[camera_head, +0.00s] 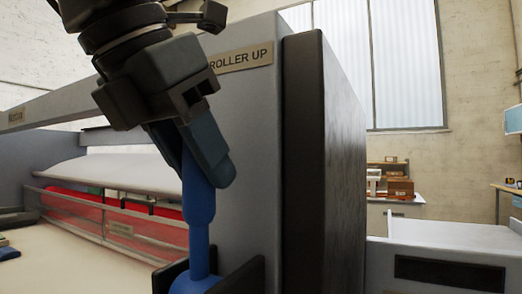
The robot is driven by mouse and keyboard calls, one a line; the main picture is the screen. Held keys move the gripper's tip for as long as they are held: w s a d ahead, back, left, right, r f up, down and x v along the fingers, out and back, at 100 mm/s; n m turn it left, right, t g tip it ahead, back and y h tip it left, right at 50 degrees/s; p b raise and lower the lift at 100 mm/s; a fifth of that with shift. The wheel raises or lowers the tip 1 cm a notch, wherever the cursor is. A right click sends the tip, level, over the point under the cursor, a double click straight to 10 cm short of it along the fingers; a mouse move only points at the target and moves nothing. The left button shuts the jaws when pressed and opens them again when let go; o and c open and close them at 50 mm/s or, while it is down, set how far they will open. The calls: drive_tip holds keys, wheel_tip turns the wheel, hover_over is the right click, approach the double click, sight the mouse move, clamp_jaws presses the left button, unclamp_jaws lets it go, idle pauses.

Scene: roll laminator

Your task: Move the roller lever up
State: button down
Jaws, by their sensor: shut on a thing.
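The blue roller lever (199,205) stands nearly upright at the side of the grey laminator (252,120). Its round blue base (194,284) sits between dark bracket plates at the bottom of the view. My gripper (206,160) comes down from the upper left and is shut on the top part of the lever. The fingers hide part of the lever's top. A label reading "ROLLER UP" (243,57) is on the grey panel above the lever, partly covered by my gripper.
A black side panel (325,160) stands right of the lever. Red rollers behind a clear guard (95,210) lie to the left, above a pale bed (60,270). A shelf with boxes (390,185) is far back at right. A grey unit (450,250) is at lower right.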

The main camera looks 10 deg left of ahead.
drive_tip(key=shift+w, duration=0.1)
drive_tip(key=c, duration=0.8)
unclamp_jaws()
drive_tip(key=shift+o, duration=0.2)
drive_tip(key=p+v, duration=0.4)
drive_tip(key=v, duration=0.3)
drive_tip(key=shift+r, duration=0.25)
drive_tip(key=shift+a, duration=0.15)
